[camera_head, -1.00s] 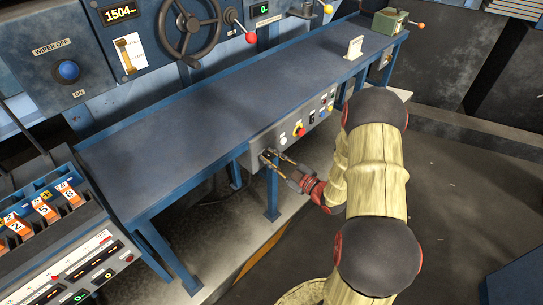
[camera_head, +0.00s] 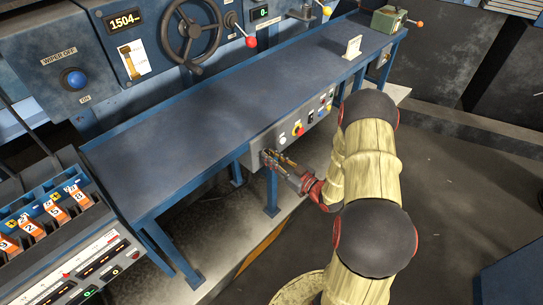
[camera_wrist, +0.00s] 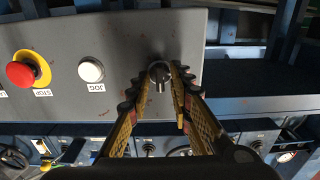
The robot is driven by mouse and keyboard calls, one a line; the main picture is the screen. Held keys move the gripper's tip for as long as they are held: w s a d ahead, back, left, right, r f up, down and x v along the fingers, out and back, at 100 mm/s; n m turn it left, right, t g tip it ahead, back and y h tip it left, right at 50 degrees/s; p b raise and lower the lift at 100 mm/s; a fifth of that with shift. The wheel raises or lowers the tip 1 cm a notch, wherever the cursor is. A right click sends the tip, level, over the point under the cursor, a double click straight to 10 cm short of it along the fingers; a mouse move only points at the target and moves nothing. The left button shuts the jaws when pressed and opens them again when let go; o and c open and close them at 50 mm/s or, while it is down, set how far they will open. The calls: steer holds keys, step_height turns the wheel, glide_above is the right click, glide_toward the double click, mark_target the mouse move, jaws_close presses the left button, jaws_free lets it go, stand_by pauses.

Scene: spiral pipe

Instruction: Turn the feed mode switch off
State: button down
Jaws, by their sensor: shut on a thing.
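The feed mode switch, a small dark metal knob (camera_wrist: 159,73), sits at the right end of the grey control panel (camera_wrist: 113,40) in the wrist view. My gripper (camera_wrist: 161,85) has one ridged yellow finger on each side of the knob, and its fingertips are shut on it. Its label is hidden or out of view. In the head view my gripper (camera_head: 271,160) reaches the left end of the panel on the bench front, and its fingers hide the knob there.
Beside the knob are a white JOG button (camera_wrist: 91,69) and a red STOP button (camera_wrist: 21,73) on a yellow base. The blue bench (camera_head: 200,125) stands above the panel. My arm comes from the right over open floor (camera_head: 450,200).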

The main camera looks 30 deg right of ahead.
steer(key=shift+f, duration=0.1)
stand_by(0.3)
steer(key=c, duration=1.9)
jaws_free()
steer(key=shift+s, duration=0.1)
steer(key=v, duration=1.2)
